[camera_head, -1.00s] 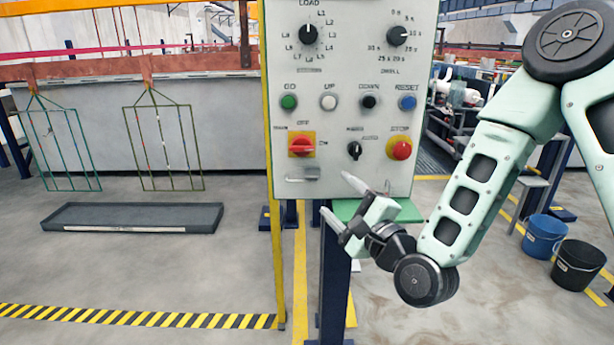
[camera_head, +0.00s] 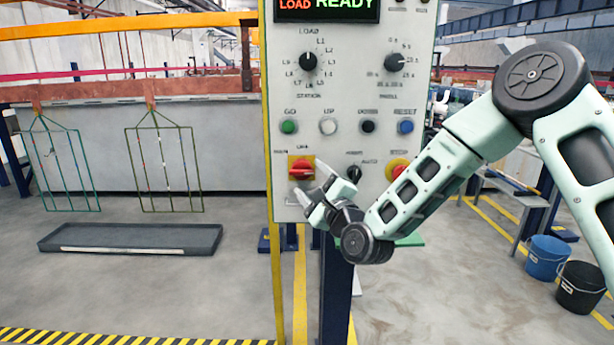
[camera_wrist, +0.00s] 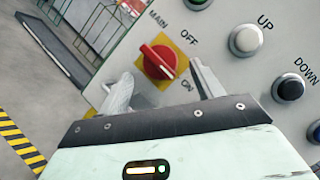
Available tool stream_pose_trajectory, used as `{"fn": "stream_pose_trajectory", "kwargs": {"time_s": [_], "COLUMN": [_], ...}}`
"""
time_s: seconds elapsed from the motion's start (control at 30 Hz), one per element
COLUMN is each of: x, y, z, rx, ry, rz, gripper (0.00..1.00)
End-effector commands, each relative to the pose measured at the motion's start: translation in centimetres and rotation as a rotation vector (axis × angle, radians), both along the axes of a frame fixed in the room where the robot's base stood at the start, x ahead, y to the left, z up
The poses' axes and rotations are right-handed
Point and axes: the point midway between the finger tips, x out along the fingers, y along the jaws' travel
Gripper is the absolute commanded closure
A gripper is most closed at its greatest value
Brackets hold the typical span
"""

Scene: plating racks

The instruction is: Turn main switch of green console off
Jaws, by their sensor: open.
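The main switch is a red rotary knob (camera_head: 300,169) on a yellow plate, low on the left of the grey console panel (camera_head: 345,105). In the wrist view the knob (camera_wrist: 158,60) has its bar lying toward the ON label, with OFF on another side of the plate. My gripper (camera_head: 309,180) is open at the knob's lower right in the head view. In the wrist view its fingers (camera_wrist: 161,72) stand on either side of the knob, with nothing between them touching it visibly. How far the tips are from the panel I cannot tell.
GO (camera_head: 289,127), UP (camera_head: 328,127), DOWN (camera_head: 368,127) and RESET (camera_head: 405,127) buttons sit above the switch. A small black selector (camera_head: 354,173) and the partly hidden red STOP button (camera_head: 397,168) are to its right. The display reads LOAD READY.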

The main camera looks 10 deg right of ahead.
Motion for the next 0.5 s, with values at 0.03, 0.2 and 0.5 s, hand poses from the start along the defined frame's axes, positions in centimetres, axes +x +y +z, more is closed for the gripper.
{"fn": "stream_pose_trajectory", "kwargs": {"time_s": [0.03,0.2,0.5], "x": [0.7,2.1,2.5], "y": [0.2,0.7,0.8], "z": [0.2,0.4,0.5], "rx": [0.001,0.0,0.0], "ry": [-0.002,0.0,0.001], "rz": [0.0,0.0,0.001], "gripper": [0.34,0.34,0.34]}}
